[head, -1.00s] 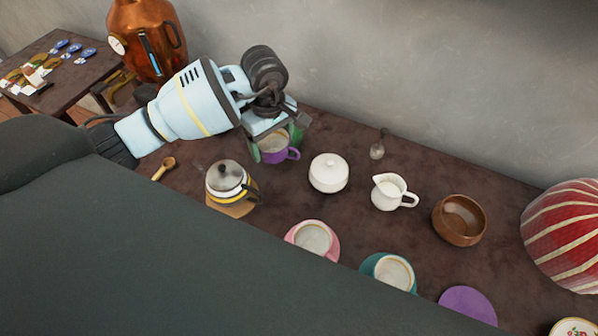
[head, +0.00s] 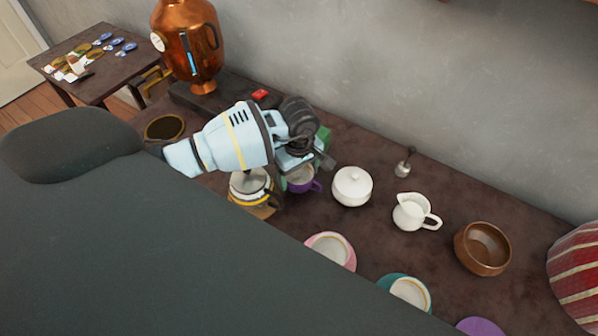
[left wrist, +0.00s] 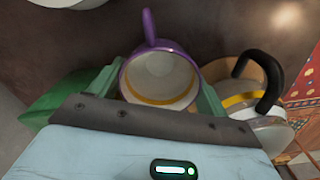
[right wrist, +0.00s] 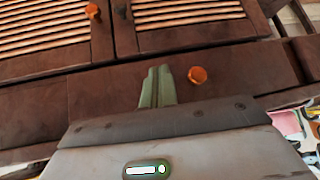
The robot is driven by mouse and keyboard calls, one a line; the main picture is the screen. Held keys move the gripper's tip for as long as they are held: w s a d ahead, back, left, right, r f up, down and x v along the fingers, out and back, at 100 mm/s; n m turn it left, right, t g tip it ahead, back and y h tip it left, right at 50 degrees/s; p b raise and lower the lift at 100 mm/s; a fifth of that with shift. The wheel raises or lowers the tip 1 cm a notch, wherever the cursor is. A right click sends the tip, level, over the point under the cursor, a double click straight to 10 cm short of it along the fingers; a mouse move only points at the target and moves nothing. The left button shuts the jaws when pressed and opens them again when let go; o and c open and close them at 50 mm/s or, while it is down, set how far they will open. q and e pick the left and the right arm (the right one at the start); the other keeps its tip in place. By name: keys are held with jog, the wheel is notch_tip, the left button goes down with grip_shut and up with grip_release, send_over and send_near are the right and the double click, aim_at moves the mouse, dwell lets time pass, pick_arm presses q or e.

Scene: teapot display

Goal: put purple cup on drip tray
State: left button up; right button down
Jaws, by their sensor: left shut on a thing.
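A round dark tray with a gold rim (head: 149,134), apparently the drip tray, lies below the copper samovar (head: 186,45). My right gripper (right wrist: 157,88) is shut and empty before a dark wooden cabinet.
The glass teapot (head: 250,184) stands close beside the held cup, left of it. Pink (head: 331,250) and teal (head: 409,292) cups are nearer. A small red object (head: 260,94) lies behind.

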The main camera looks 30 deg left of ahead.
pick_arm(q)
jog(key=shift+f, duration=0.1)
jog(key=o, duration=1)
jog(key=shift+o, duration=0.2)
